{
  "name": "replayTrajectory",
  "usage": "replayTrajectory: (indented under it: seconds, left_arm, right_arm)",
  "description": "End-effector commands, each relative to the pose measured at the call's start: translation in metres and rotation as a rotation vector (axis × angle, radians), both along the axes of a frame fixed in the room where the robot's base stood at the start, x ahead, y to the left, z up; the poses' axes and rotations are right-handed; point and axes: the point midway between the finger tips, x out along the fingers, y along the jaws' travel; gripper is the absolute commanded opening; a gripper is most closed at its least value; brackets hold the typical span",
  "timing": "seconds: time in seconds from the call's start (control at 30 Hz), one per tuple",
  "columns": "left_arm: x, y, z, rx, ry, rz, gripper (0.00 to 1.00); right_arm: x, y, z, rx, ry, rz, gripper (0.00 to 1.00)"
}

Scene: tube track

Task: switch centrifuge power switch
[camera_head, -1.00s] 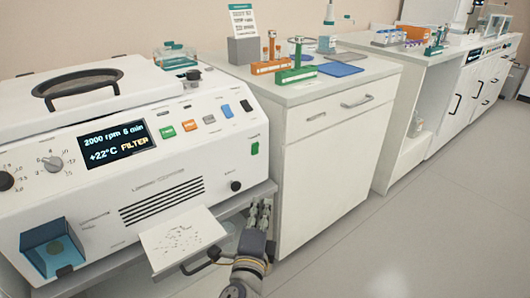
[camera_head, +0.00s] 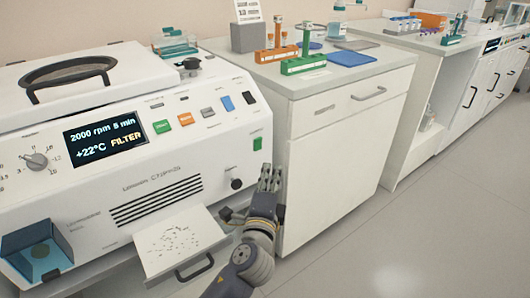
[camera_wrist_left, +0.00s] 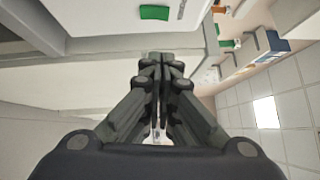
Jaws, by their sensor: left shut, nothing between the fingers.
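The white centrifuge (camera_head: 75,185) fills the left of the head view, with a lit display (camera_head: 104,139) reading 2000 rpm and +22°C FILTER. On the right of its front are a blue switch (camera_head: 227,103), a black switch (camera_head: 248,97) and, lower, a green switch (camera_head: 257,144). No readable label shows which is the power switch. My left gripper (camera_head: 269,172) points up, just below and right of the green switch and apart from it. Its fingers are shut and empty. In the left wrist view, a green patch (camera_wrist_left: 155,12) lies beyond the fingertips (camera_wrist_left: 160,60). My right gripper is not in view.
An open drawer (camera_head: 180,245) sticks out below the centrifuge, left of my left arm. A white cabinet (camera_head: 335,165) with tube racks (camera_head: 303,64) stands to the right. Floor at lower right is clear.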

Motion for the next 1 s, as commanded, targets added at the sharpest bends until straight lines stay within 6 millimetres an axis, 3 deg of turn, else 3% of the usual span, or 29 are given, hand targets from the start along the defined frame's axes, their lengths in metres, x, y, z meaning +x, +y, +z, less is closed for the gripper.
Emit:
replayTrajectory:
  seconds: [0.23,0.4,0.6,1.0]
  left_arm:
    - [0.053,-0.009,0.004,0.0,-0.002,0.0,0.0]
    - [0.073,0.007,0.007,0.001,0.0,0.002,0.0]
    - [0.083,0.014,0.009,0.0,0.0,0.0,0.0]
    - [0.084,0.015,0.011,-0.003,0.006,0.0,0.0]
  right_arm:
    - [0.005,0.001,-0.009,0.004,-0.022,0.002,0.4]
    - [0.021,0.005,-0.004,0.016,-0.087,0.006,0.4]
    - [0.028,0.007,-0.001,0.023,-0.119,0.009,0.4]
    - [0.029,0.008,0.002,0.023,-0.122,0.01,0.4]
